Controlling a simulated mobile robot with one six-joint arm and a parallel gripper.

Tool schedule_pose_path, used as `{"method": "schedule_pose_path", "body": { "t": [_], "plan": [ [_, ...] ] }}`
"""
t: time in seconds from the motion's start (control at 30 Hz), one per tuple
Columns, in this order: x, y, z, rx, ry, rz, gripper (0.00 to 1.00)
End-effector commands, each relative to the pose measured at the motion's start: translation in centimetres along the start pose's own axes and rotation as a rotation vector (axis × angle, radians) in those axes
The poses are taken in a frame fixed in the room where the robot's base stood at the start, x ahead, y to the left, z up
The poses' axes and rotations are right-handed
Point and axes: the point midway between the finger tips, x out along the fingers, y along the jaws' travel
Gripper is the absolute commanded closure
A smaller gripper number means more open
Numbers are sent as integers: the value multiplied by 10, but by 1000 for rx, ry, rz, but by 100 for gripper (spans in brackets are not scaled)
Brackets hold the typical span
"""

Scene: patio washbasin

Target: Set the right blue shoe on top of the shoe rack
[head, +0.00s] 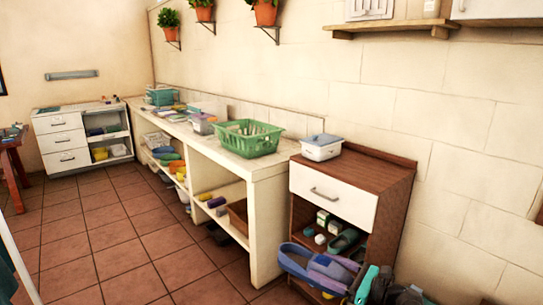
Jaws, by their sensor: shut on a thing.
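A blue and purple shoe (318,268) is in front of the lower part of the brown wooden shoe rack (400,185). My gripper (364,284), dark with teal parts, is at the bottom right and is shut on the shoe's right end. The shoe hides part of the rack's lower shelves. The rack has a white drawer (332,200) under its top. The rack's top is above the held shoe, and its right part is bare. Exact finger contact is hard to see.
A green shoe (343,241) and small boxes (326,218) are on a rack shelf. A white counter with a green basket (247,138) adjoins at left. Tiled floor is open at left.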

Motion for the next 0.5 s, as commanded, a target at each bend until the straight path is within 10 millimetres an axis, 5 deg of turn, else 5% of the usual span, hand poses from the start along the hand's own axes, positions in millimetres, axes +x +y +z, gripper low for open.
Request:
{"method": "schedule_pose_path", "body": {
  "t": [0.2,0.5],
  "plan": [
    [0,0,24,-1,-1,0,68],
    [0,1,33,0,-1,-1,68]
  ]
}}
